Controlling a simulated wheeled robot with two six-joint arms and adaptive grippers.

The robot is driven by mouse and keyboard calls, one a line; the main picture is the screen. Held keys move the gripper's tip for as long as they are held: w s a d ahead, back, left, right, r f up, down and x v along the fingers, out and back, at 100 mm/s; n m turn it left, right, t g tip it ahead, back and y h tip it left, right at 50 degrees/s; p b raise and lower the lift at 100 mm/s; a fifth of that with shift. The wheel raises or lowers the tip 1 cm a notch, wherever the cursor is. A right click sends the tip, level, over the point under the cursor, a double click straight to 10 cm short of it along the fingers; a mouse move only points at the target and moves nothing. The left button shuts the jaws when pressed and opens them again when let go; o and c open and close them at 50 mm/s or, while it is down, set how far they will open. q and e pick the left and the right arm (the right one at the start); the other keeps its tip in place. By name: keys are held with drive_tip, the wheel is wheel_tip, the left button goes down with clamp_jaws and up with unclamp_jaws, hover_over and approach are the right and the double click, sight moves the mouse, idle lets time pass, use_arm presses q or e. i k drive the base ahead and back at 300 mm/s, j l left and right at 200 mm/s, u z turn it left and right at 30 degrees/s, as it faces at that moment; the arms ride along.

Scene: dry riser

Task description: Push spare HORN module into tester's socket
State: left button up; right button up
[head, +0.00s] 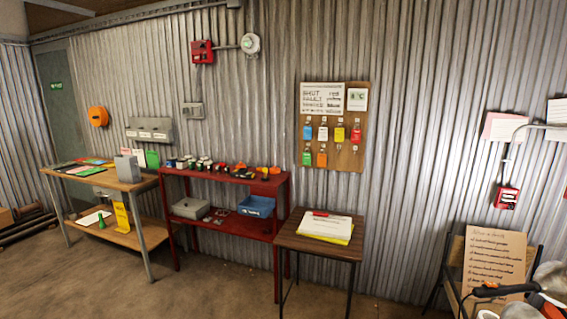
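I cannot pick out the HORN module or the tester's socket for certain. Several small red, white, orange and dark items stand in a row on the top of a red shelf unit (224,178), too small to read. A grey box (128,169) stands on the wooden table (80,180) at the left.
The red unit's lower shelf holds a blue bin (256,206) and a grey box (190,208). A tag board (333,127) hangs above. A cardboard sign (494,262) stands at right. Open floor lies in front.

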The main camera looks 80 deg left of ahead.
sight(243, 172)
drive_tip(key=u, duration=3.5)
